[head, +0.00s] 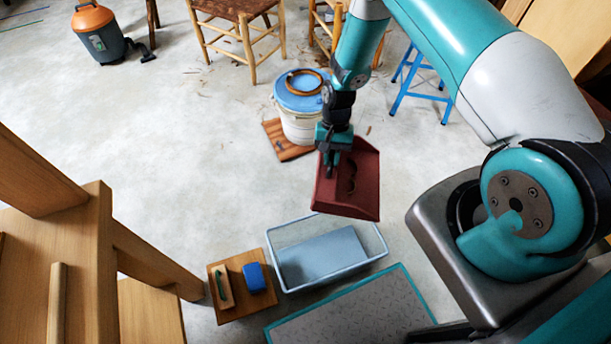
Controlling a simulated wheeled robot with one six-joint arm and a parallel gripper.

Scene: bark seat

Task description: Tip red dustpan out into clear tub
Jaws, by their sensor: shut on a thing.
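The red dustpan (330,196) is in the middle of the head view, held off the floor, with a few dark scraps lying in it. My gripper (333,160) is shut on the dustpan at its far side. The dustpan's front lip is just beyond and slightly over the far right rim of the clear tub as seen here. The clear tub (284,278) is below on the floor, with a bluish bottom and no scraps that I can make out in it.
A wooden board (240,309) with a blue block (254,277) and a brush-like tool (223,287) lies left of the tub. A grey mat (350,320) lies in front. A white bucket with blue lid (301,92) stands behind. Chairs, a blue stool and an orange vacuum stand farther back.

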